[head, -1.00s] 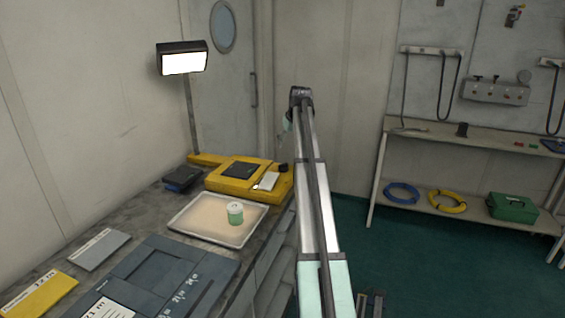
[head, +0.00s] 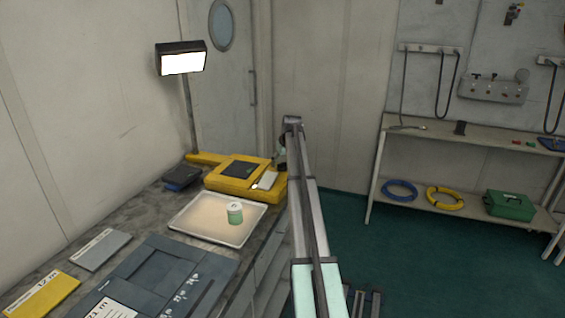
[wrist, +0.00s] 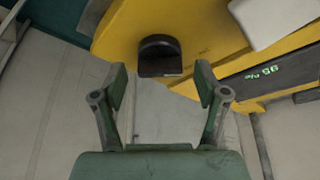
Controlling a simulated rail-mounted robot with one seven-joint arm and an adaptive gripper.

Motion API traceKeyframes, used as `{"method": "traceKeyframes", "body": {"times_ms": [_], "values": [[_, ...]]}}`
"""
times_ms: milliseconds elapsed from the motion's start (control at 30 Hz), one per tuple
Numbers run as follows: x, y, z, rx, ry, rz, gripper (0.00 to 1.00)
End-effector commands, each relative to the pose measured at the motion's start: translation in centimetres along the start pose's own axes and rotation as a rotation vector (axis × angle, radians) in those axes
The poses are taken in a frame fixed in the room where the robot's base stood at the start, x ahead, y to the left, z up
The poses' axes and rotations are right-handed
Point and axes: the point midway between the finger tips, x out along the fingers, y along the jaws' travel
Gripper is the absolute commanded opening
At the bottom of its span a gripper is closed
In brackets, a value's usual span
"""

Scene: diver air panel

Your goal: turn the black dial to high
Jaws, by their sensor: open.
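The black dial (wrist: 160,56) shows in the wrist view on the edge of the yellow unit (wrist: 115,32). It has a rounded back and a flat front face. My gripper (wrist: 160,82) is open, its two green fingers apart to the left and right below the dial, with nothing between them. In the head view the yellow unit (head: 230,187) sits on the counter, and my arm reaches to its right end. My gripper is mostly hidden behind the arm there, and I cannot make out the dial. Its setting is not readable.
The yellow unit has a dark display (wrist: 268,70) with green digits and a pale block (wrist: 275,18). A tray (head: 190,236) with a green-and-white jar (head: 235,213) lies in front of it. A lamp (head: 182,58) stands behind. Open floor lies right of the counter.

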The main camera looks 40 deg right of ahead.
Motion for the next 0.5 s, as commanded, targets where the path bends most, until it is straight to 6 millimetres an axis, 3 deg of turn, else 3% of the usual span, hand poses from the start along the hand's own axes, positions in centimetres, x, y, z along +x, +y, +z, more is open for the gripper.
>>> {"method": "traceKeyframes", "body": {"times_ms": [133, 300, 500], "values": [[0.00, -0.01, 0.00, 0.000, 0.000, 0.000, 0.73], [0.00, -0.01, 0.01, 0.000, 0.000, 0.000, 0.13], [0.01, -0.02, 0.02, 0.001, 0.000, 0.000, 0.13]]}}
